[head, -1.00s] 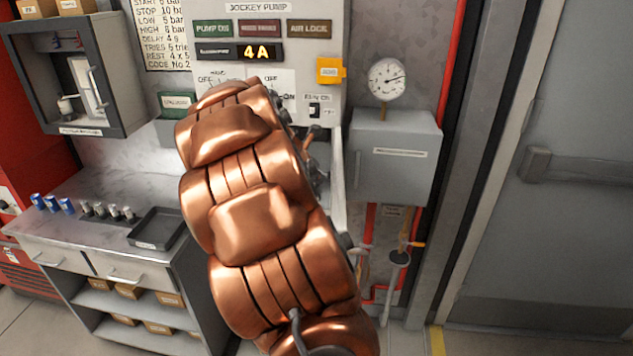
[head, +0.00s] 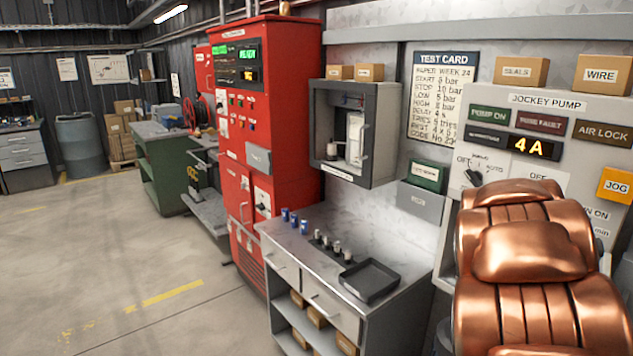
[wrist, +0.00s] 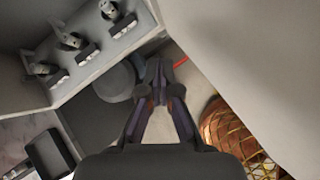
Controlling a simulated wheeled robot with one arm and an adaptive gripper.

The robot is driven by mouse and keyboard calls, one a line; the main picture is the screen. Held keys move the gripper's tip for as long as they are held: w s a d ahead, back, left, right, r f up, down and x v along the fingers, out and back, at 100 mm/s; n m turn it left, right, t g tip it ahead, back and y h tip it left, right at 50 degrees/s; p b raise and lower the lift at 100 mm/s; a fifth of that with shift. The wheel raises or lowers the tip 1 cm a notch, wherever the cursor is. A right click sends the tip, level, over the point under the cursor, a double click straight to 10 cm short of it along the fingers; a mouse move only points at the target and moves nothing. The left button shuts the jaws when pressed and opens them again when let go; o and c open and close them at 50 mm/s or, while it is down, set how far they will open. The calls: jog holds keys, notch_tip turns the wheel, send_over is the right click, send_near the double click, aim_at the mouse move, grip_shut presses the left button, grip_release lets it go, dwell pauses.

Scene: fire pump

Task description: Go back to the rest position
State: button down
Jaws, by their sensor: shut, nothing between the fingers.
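My gripper (wrist: 158,92) shows in the wrist view with its dark fingers drawn together at the tips, shut and empty. It is near a grey panel with several switches (wrist: 72,40) at the upper left. In the head view my copper-coloured arm fills the lower right in front of the jockey pump panel (head: 545,103), and the gripper is hidden there. The panel's amber display (head: 528,147) reads 4A. A yellow JOG tag (head: 616,186) is at the right edge.
A grey workbench (head: 335,260) holds blue cylinders (head: 294,220), small metal parts and a black tray (head: 370,281). An open grey wall cabinet (head: 347,175) hangs above it. A tall red cabinet (head: 262,130) stands to the left. The floor (head: 130,255) at left is clear.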

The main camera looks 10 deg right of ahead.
jog(key=s+a+m+y, duration=0.3)
jog(key=a+m, duration=0.4)
jog(key=a, duration=1)
jog(key=s+a+f+m+g+y, duration=0.1)
jog(key=s+a+m, duration=0.3)
jog(key=s+a, duration=0.4)
jog(key=s+a+f+m+g+y, duration=0.1)
jog(key=s+a+m+y, duration=0.3)
jog(key=a, duration=1.2)
jog(key=s+f+m, duration=0.1)
jog(key=s, duration=0.3)
jog(key=shift+s+a, duration=0.15)
jog(key=shift+a, duration=0.25)
jog(key=shift+a, duration=0.1)
